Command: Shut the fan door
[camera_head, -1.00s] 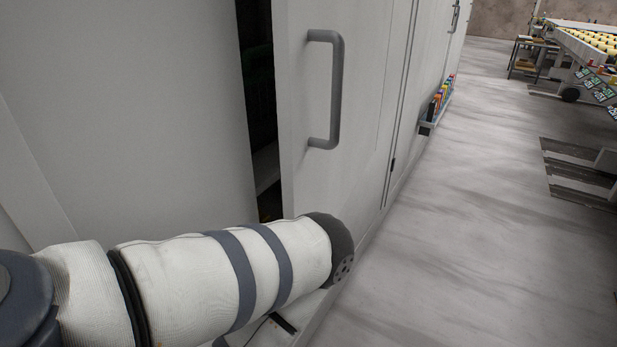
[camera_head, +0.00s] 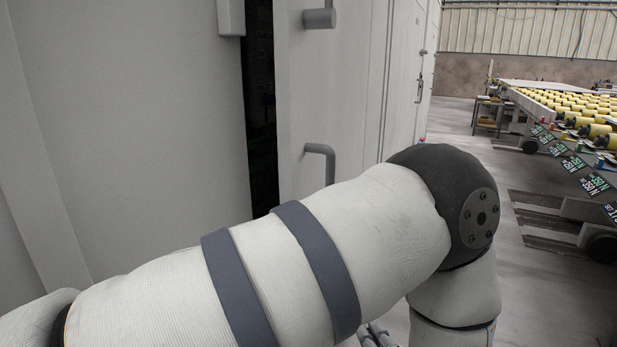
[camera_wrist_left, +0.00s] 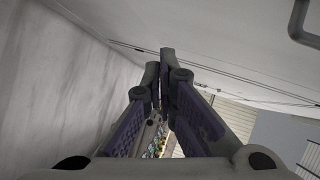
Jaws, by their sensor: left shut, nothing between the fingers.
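The fan door (camera_head: 350,60) is a pale grey panel standing ajar. A dark vertical gap (camera_head: 259,120) runs between it and the grey panel to its left. Its grey bar handle (camera_head: 328,155) is partly hidden behind my left arm. A grey bar handle (camera_wrist_left: 303,28) also shows at the upper right of the left wrist view. My left gripper (camera_wrist_left: 163,68) is shut and empty, its fingertips together in front of the pale door surface. In the head view only a bit of the gripper (camera_head: 376,337) shows below my arm. My right gripper is out of view.
A small grey knob-like fitting (camera_head: 319,18) is above the handle. More closed cabinet panels (camera_head: 408,70) continue behind the door. A roller table (camera_head: 570,105) with yellow rollers stands at the far right. Grey floor (camera_head: 465,150) lies open between them.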

